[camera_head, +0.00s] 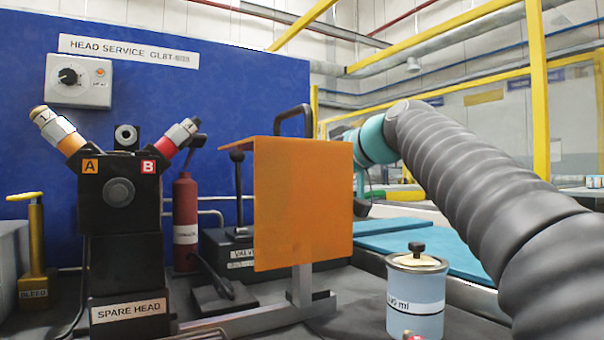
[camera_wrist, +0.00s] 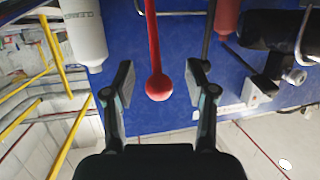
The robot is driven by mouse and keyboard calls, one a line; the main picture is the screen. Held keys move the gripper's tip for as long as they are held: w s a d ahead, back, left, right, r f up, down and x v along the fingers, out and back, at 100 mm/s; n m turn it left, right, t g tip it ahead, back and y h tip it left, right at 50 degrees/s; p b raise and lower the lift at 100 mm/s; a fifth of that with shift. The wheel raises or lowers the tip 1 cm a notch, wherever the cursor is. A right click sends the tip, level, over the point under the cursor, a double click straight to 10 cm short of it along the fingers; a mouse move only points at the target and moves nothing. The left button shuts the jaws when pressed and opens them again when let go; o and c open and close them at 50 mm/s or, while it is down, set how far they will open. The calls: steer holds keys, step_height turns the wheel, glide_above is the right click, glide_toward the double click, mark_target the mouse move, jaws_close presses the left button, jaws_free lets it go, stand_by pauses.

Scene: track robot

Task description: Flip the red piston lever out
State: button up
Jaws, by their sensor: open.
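The red lever (camera_wrist: 153,45), a rod ending in a round red knob, hangs down from the top edge in the wrist view. My gripper (camera_wrist: 160,68) is open, with one finger on each side of the lever and a visible gap on both sides. The knob lies between the fingers, nearer to the palm than the tips. The lever's base is out of the picture. In the head view an orange panel (camera_head: 303,205) hides my gripper, and I cannot see the red lever there.
In the wrist view a white cylinder (camera_wrist: 84,35) stands left of the lever and a red cylinder (camera_wrist: 228,18) right of it. In the head view the spare head (camera_head: 119,195) stands left of the panel. A labelled jar (camera_head: 415,300) stands front right, close to my arm.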

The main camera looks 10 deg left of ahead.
steer(key=v, duration=1)
steer(key=shift+s+a, duration=0.1)
